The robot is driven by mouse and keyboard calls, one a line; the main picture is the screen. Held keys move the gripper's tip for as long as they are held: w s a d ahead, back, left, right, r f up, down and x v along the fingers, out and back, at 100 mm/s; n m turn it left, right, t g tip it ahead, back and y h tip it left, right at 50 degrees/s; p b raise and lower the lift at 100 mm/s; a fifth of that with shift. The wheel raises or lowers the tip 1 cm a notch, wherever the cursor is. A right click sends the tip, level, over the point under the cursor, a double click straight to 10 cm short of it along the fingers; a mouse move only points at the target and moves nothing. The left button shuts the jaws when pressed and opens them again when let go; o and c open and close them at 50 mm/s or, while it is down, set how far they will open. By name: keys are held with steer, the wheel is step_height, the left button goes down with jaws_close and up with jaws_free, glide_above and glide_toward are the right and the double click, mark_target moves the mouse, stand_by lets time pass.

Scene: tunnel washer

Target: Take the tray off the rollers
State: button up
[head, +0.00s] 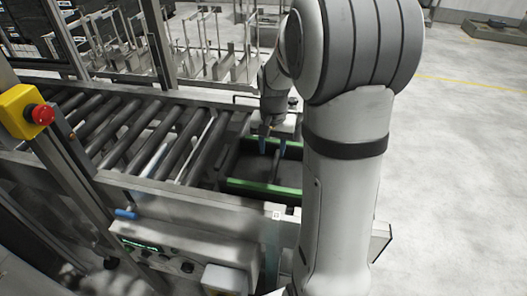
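A dark tray (262,190) with bright green long edges sits at the right end of the roller conveyor (150,130). My arm stands in front of its right side and hides that part. My gripper (272,148) points down over the far part of the tray. Its two bluish fingertips are apart, and I see nothing held between them. A thin dark bar (276,168) shows inside the tray just below the fingers. I cannot tell whether the fingers touch the tray.
A yellow box with a red stop button (42,114) is on a metal post at the left. A control panel (165,255) and a blue handle (126,214) are at the front. Metal racks (205,55) stand behind the rollers. Open floor (460,150) lies to the right.

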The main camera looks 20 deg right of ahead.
mark_target(274, 166)
steer(key=shift+w+d+f, duration=0.2)
steer(key=f, duration=0.2)
steer(key=f+p, duration=0.1)
steer(key=f, duration=0.2)
steer(key=f+p, duration=0.1)
steer(key=f, duration=0.1)
steer(key=shift+s+d+f, duration=0.15)
steer(key=shift+s+f, duration=0.1)
steer(key=shift+f, duration=0.05)
steer(key=shift+c, duration=0.4)
jaws_close()
